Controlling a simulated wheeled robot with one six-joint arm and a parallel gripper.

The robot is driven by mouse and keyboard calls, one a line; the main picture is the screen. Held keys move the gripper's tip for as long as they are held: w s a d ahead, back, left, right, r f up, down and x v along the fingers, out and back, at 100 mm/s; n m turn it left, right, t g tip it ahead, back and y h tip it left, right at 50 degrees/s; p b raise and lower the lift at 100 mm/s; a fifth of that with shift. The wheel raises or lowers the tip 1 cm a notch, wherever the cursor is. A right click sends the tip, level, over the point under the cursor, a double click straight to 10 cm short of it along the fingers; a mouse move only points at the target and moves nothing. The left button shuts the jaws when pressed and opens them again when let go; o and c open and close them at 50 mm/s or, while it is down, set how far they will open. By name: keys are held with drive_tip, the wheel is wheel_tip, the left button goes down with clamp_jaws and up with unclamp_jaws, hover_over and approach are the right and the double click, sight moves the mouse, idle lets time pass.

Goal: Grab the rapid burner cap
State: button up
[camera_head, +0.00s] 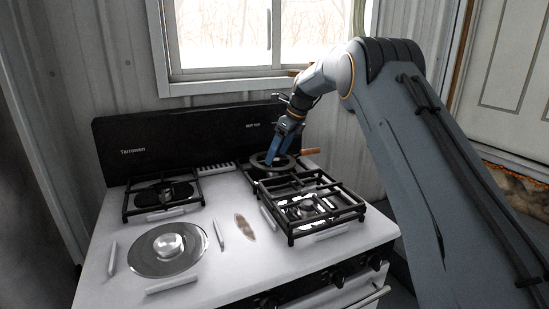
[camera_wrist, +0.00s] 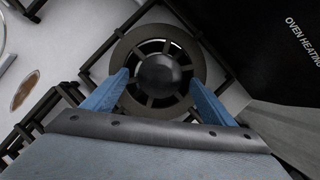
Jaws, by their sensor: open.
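The burner cap is a dark, smooth round dome (camera_wrist: 158,73) at the centre of a flat, slotted burner ring (camera_wrist: 133,50) in the wrist view. The ring also shows at the back right of the stove in the head view (camera_head: 258,163). My gripper (camera_wrist: 158,82) points down over this burner with its blue fingers apart, one on each side of the cap. Gaps show between the fingers and the cap, and nothing is held. In the head view my gripper (camera_head: 272,155) is over the back right burner, and its fingers largely hide the cap.
A black grate (camera_head: 312,205) stands at the front right of the white stovetop (camera_head: 215,275), another (camera_head: 160,195) at the back left. A silver dome (camera_head: 168,246) sits on a disc at the front left. Loose strips lie between burners. The black backguard (camera_head: 175,140) rises behind.

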drive_tip(key=c, duration=1.1)
drive_tip(key=shift+c, duration=0.2)
drive_tip(key=shift+r, duration=0.1)
